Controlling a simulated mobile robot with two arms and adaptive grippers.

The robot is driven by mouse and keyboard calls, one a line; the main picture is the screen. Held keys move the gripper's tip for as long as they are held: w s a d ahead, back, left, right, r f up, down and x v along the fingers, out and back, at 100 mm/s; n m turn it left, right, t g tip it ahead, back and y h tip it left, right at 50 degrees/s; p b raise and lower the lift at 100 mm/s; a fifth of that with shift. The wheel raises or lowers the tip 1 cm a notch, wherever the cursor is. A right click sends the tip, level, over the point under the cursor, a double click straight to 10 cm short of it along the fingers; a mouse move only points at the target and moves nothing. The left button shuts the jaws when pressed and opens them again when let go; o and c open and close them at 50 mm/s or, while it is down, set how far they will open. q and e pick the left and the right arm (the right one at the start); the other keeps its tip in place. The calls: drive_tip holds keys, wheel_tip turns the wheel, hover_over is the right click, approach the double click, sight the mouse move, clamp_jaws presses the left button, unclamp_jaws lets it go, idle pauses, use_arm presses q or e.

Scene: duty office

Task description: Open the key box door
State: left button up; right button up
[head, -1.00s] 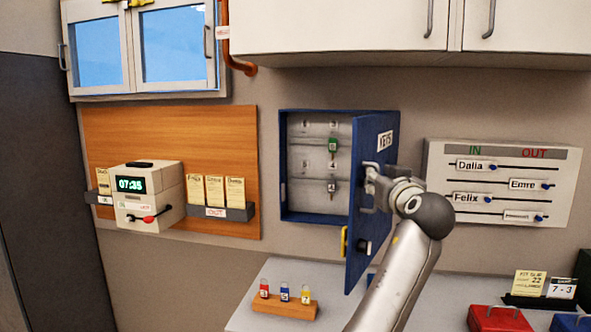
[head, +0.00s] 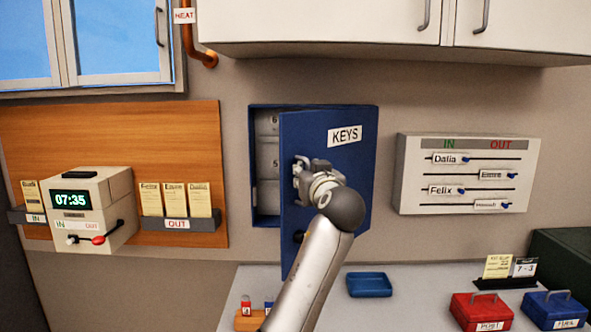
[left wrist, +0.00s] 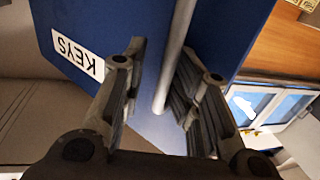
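The blue key box (head: 264,107) hangs on the wall in the head view. Its door (head: 335,185), labelled KEYS, is hinged on the right and stands partly open; grey interior shows in a strip at the left. My left gripper (head: 303,172) is in front of the door near its free edge. In the left wrist view, the gripper's fingers (left wrist: 160,75) are apart on either side of the door's light grey bar handle (left wrist: 178,50), with a visible gap on the left. The door also fills much of that view (left wrist: 110,15). My right gripper is not in view.
Below is a counter with a blue tray (head: 369,285), a red box (head: 482,312), a blue box (head: 553,310) and a wooden key block (head: 249,321), partly behind my arm. A time clock (head: 95,210) is left, an IN/OUT board (head: 468,172) right, white cabinets (head: 330,25) above.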

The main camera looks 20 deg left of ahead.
use_arm(q)
drive_tip(key=shift+s+d+r, duration=0.2)
drive_tip(key=shift+d+r, duration=0.05)
drive_tip(key=shift+r, duration=0.1)
